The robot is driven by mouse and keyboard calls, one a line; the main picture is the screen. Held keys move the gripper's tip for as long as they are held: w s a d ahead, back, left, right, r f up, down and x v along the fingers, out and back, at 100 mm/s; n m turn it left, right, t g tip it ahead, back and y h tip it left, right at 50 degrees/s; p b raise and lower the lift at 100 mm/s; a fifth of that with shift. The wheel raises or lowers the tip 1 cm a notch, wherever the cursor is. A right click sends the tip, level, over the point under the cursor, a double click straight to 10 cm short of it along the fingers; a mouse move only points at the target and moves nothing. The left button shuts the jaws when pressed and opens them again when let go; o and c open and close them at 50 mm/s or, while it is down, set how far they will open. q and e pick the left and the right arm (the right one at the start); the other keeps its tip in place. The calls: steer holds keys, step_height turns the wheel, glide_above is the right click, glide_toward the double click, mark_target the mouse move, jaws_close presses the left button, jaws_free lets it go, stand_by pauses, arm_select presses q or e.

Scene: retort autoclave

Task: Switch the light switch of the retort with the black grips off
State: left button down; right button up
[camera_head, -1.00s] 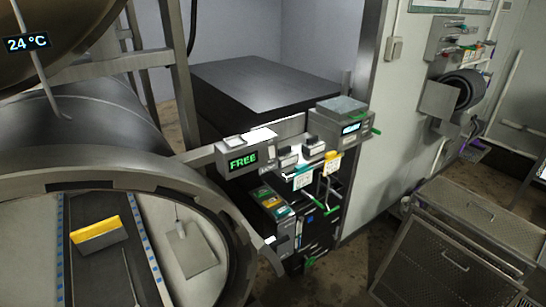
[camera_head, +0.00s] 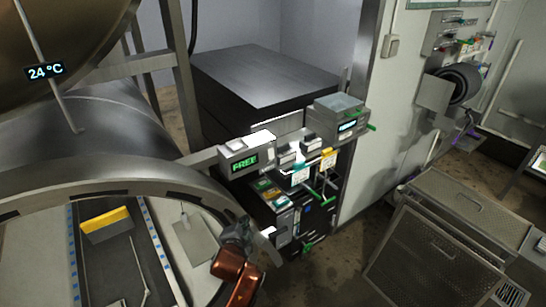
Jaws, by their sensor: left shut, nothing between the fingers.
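The open retort (camera_head: 110,186) fills the left side, with its round steel rim facing me. Beside its rim stands a panel with a green "FREE" display (camera_head: 244,163) and several small boxes and levers with green ends. I cannot tell which part is the light switch, and I make out no black grips. My left gripper (camera_head: 238,232) is shut and empty. It is at the right edge of the retort's mouth, below the display and near a small white part (camera_head: 268,232); I cannot tell if they touch. My right gripper is not in view.
A yellow-topped block (camera_head: 106,226) lies inside the retort. A grey box with a small display (camera_head: 340,120) stands right of the panel. A wall plate (camera_head: 391,45) is on the wall behind. Perforated metal crates (camera_head: 430,260) stand at lower right; some floor between is clear.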

mark_target(271, 154)
arm_select(q)
steer(key=w+d+r+m+t, duration=0.1)
steer(key=d+r+m, duration=0.1)
steer(key=d+r, duration=0.3)
steer(key=w+d+r+m+t+h, duration=0.1)
steer(key=d+r, duration=0.4)
steer(key=r, duration=0.7)
steer(key=shift+w+d+m+t+h, duration=0.25)
steer(key=shift+w+m+t, duration=0.35)
steer(key=shift+m, duration=0.4)
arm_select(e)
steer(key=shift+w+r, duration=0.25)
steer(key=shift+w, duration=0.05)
arm_select(q)
steer(key=shift+w+f, duration=0.1)
steer(key=shift+w, duration=0.1)
